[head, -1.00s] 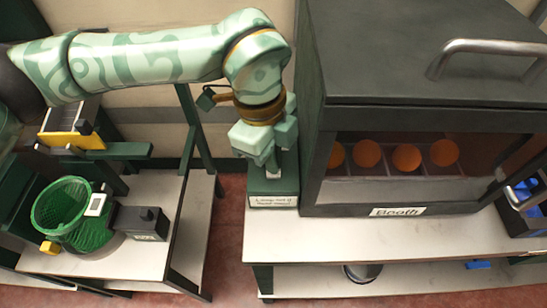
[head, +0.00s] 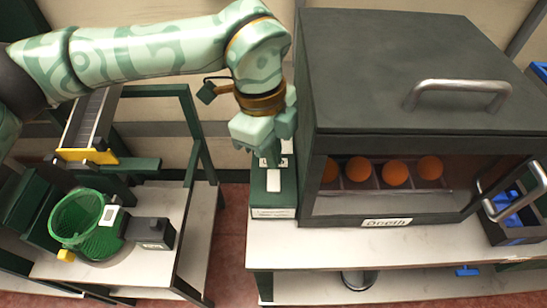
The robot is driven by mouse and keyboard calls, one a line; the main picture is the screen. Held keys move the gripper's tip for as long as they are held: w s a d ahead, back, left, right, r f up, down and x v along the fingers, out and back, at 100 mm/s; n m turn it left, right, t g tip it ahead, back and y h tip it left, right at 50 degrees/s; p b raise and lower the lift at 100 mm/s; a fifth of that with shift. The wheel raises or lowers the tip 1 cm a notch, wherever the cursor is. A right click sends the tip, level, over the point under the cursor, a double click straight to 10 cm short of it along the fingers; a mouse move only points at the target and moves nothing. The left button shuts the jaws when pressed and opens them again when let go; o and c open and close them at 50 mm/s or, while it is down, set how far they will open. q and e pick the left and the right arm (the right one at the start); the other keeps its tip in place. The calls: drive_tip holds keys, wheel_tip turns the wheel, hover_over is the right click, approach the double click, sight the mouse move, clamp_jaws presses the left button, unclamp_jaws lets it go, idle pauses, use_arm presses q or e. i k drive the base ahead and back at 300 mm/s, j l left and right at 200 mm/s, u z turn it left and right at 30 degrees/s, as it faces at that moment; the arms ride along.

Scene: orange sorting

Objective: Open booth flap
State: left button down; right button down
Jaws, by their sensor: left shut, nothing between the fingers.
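The booth (head: 385,75) is a dark grey box on the white table, with a "Booth" label (head: 387,222) on its lower front edge. A silver bar handle (head: 460,90) is on its sloping top. Several oranges (head: 396,172) sit in a row inside, seen through the front; I cannot tell whether a clear pane covers it. My left gripper (head: 261,160) points down, shut and empty, above a green box (head: 271,203) with a white switch (head: 273,182), left of the booth. It seems just clear of the switch. My right gripper is not in view.
A green mesh basket (head: 80,222) and a dark box (head: 150,232) stand on the left table. A floor gap separates the tables.

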sight(370, 71)
drive_tip(key=k, duration=1)
